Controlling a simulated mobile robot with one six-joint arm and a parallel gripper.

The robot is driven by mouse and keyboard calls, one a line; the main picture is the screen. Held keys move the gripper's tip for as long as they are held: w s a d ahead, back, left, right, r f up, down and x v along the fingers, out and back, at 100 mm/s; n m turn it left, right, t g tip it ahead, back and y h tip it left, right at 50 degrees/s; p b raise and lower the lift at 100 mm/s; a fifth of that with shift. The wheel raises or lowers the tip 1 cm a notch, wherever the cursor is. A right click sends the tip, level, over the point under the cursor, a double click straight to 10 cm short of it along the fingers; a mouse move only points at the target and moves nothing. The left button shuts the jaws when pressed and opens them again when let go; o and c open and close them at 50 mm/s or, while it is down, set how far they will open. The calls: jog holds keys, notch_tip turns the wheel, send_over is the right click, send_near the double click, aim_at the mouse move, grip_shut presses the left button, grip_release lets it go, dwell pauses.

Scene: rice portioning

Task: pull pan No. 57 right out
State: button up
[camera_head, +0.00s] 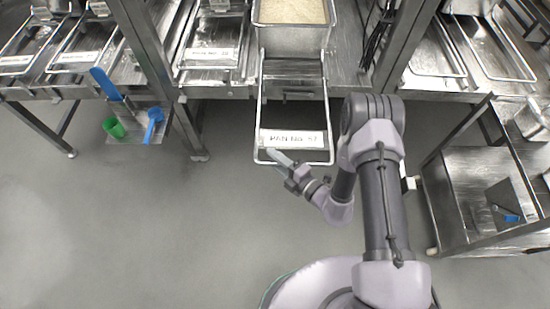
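The pan marked "PAN No 57" (292,139) has a white label on the front of a long wire frame. The frame sticks out past the counter edge over the floor, further than its neighbours. Behind it, in line, is a deep steel container (290,40) filled with what looks like rice. My gripper (277,157) is at the front left of the frame, just below the label, and overlaps the frame's front bar in the picture. Its fingers are too small to tell whether they are open or shut, or touch the bar.
Other labelled wire-framed pans (211,56) line the steel counter on both sides. A small low shelf (130,124) at left holds a green cup (114,127) and blue tools. A steel cart (470,180) stands at right. The grey floor (130,230) in front is clear.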

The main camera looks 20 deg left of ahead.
jog(key=p+v, duration=0.4)
jog(key=v, duration=1.3)
jog(key=shift+s+d, duration=0.15)
jog(key=shift+s, duration=0.1)
